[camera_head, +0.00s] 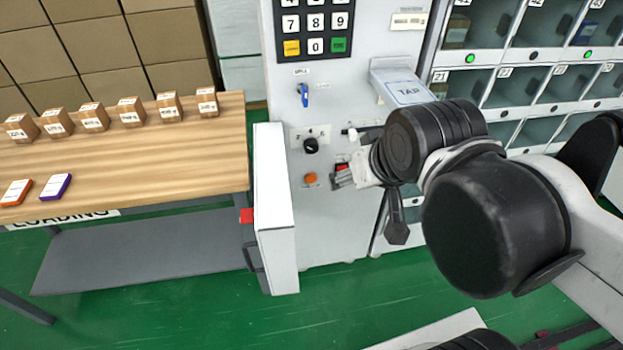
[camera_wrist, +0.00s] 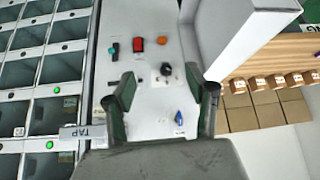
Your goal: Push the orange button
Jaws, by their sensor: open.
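The round orange button (camera_head: 311,179) is low on the front of the white machine panel, below a black knob (camera_head: 311,145). In the wrist view the orange button (camera_wrist: 162,27) is near the top, past the black knob (camera_wrist: 165,69). My gripper (camera_wrist: 160,84) is open and empty, its two dark fingers spread in front of the panel. In the head view my gripper is right of the button and largely hidden by my wrist. The fingers look apart from the button; their distance from the panel is hard to judge.
A red switch (camera_wrist: 137,44) and a teal part (camera_wrist: 113,48) sit beside the button. A blue key (camera_head: 304,95) is above the knob. An open white door (camera_head: 275,205) stands left of the panel. A keypad (camera_head: 314,28) with an orange key is higher up. Lockers (camera_head: 467,84) are right.

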